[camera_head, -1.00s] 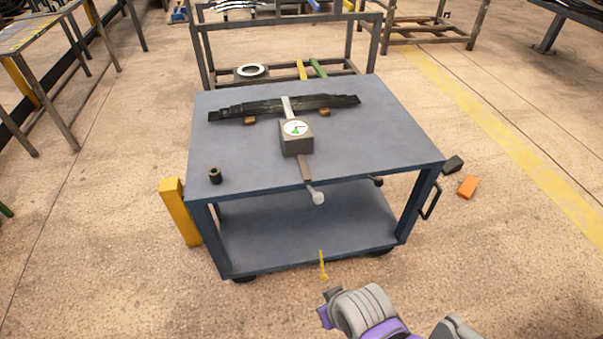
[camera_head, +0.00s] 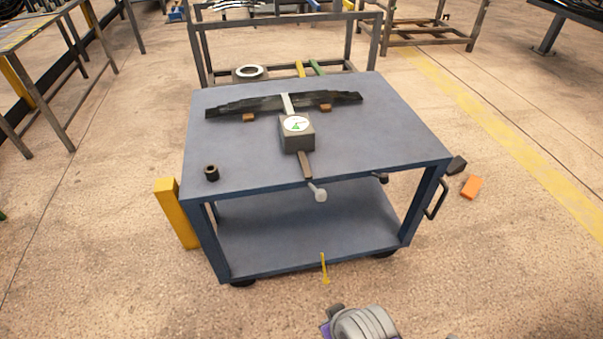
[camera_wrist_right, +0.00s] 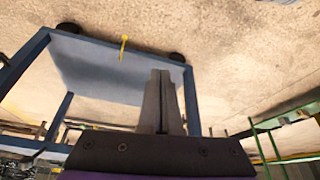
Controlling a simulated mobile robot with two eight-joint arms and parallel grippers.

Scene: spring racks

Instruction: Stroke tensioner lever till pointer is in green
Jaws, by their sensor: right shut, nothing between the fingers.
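The tensioner (camera_head: 297,132) is a dark box on the blue cart top, with a white round dial (camera_head: 296,124) on it. The dial shows a green patch; the pointer is too small to read surely. The tensioner lever (camera_head: 307,168) sticks out over the front edge of the cart and ends in a pale knob (camera_head: 317,193). A dark leaf spring (camera_head: 284,103) lies behind the box. My right gripper (camera_wrist_right: 161,78) is shut and empty in the right wrist view, apart from the lever. In the head view only part of my right arm shows, low in front of the cart. My left gripper is out of view.
The blue cart (camera_head: 240,165) has a lower shelf and a side handle (camera_head: 436,199). A dark bushing (camera_head: 211,173) stands on its left front corner. A yellow post (camera_head: 176,213) stands at its left. An orange block (camera_head: 471,187) lies on the floor at right.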

